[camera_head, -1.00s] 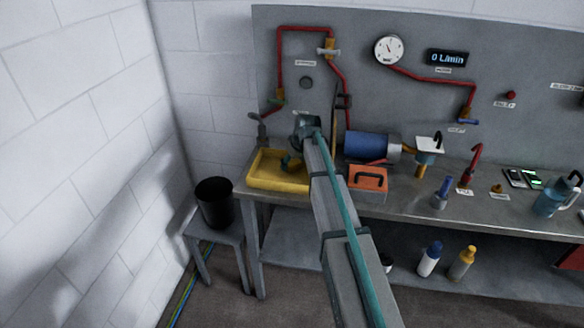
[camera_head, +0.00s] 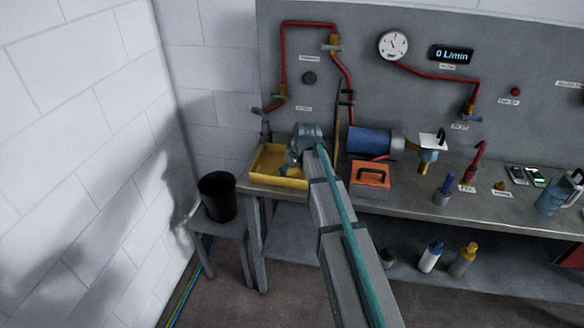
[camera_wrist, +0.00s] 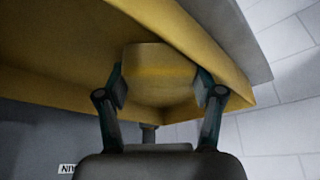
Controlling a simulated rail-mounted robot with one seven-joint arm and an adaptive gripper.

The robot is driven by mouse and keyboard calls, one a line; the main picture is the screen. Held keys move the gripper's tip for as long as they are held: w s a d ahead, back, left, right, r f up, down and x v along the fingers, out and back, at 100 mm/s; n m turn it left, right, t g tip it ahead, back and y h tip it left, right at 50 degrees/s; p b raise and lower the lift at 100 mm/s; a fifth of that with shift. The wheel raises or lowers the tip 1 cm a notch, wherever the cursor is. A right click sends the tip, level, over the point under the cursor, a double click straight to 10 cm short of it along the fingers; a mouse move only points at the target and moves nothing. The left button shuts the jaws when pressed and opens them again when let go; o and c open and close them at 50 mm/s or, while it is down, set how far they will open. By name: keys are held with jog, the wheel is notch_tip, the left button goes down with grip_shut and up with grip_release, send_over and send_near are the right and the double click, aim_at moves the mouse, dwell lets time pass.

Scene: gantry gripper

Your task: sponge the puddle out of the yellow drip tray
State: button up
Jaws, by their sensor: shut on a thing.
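The yellow drip tray (camera_head: 263,179) sits at the left end of the bench. My gripper (camera_head: 290,169) is over its right part, partly hidden by my arm. In the wrist view my gripper (camera_wrist: 160,88) is shut on a yellow sponge (camera_wrist: 158,62), with one finger on each side of it. The yellow tray (camera_wrist: 225,55) fills much of the space around the sponge there. I cannot tell whether the sponge touches the tray floor. I cannot make out the puddle.
A black bucket (camera_head: 217,196) stands on a low stool (camera_head: 222,229) left of the bench. An orange toolbox (camera_head: 370,179) and a blue motor (camera_head: 368,141) are right of the tray. Red pipes (camera_head: 283,60) run up the back panel. The white wall is close on the left.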

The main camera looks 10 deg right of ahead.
jog(key=shift+r+p, duration=1.7)
jog(key=shift+r, duration=2.2)
